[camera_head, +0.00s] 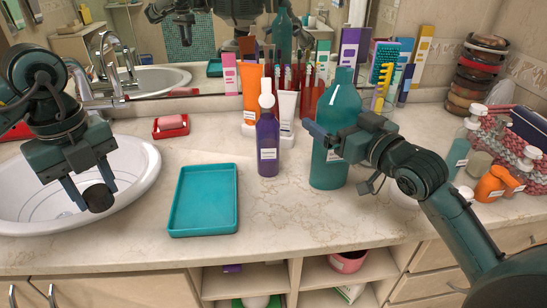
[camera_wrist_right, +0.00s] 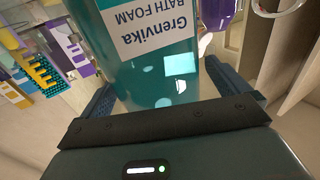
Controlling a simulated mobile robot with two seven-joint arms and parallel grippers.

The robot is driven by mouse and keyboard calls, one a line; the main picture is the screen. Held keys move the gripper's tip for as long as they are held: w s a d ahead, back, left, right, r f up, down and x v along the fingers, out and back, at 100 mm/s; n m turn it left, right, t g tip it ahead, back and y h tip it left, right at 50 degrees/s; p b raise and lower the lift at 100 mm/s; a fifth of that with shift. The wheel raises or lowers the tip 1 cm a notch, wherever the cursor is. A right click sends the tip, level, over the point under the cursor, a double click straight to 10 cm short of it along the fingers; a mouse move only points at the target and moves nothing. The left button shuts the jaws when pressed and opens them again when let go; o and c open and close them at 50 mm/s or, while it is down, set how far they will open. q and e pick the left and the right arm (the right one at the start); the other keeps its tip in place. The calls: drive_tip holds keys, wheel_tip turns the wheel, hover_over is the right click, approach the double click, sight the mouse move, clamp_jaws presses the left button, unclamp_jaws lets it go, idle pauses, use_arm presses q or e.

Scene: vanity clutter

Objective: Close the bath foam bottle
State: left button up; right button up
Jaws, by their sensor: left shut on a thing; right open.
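The bath foam bottle (camera_head: 338,105) is a large teal bottle standing upright on the counter, right of centre in the head view. In the right wrist view its label reads "Grenvika BATH FOAM" and the bottle (camera_wrist_right: 160,75) fills the space between the fingers. My right gripper (camera_head: 335,138) is open, with its fingers on either side of the bottle body; I cannot tell whether they touch it. My left gripper (camera_head: 90,195) is shut on a small dark cap (camera_head: 98,197), held above the sink basin, well left of the bottle.
A teal tray (camera_head: 204,200) lies empty on the counter between sink (camera_head: 140,165) and bottles. Tubes and brushes crowd the back by the mirror. Small bottles and a woven basket (camera_head: 510,150) stand at right.

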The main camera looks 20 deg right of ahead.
sight(352, 73)
idle(0.3)
drive_tip(key=c, duration=1.7)
wheel_tip(352, 73, up, 10)
drive_tip(key=shift+r+p, duration=0.1)
drive_tip(key=shift+p, duration=0.55)
drive_tip(key=shift+c, duration=0.2)
